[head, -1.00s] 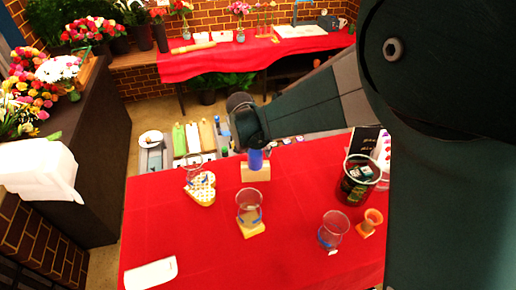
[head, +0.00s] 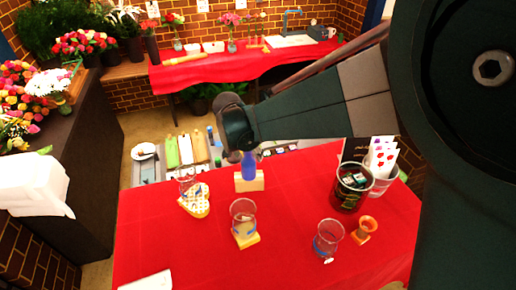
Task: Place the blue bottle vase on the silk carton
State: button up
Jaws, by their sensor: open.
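The blue bottle vase (head: 249,166) stands upright, its base over the top of a small tan box (head: 250,184) on the red table. This box may be the silk carton; no label on it can be read. The dark end of my arm, with my gripper (head: 234,154), is just above and left of the bottle's neck. My gripper is open. Its fingers are mostly hidden or too dark to make out, and I cannot tell whether they still touch the bottle.
On the red table (head: 200,245) are a heart-shaped box (head: 195,204) with a glass, two more glasses (head: 243,212) (head: 328,238), an orange cup (head: 365,228) and a dark canister (head: 350,188). A white item (head: 148,283) lies at the front left. The front middle is clear.

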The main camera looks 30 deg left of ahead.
aim_at(246, 164)
jog(key=v, duration=0.7)
jog(key=shift+r, duration=0.15)
jog(key=shift+d, duration=0.1)
dwell(0.6)
jog(key=d+r, duration=0.3)
jog(key=d, duration=0.8)
jog(key=d+r, duration=0.3)
jog(key=d, duration=0.8)
jog(key=d+r, duration=0.3)
jog(key=d, duration=0.8)
jog(key=s+d+f+t, duration=0.1)
jog(key=s+d, duration=0.6)
jog(key=d, duration=0.5)
jog(key=s+d+f+t, duration=0.1)
jog(key=s+d, duration=0.7)
jog(key=d, duration=0.5)
jog(key=shift+d+f+t, duration=0.25)
jog(key=shift+d+t, duration=0.1)
jog(key=shift+t, duration=0.05)
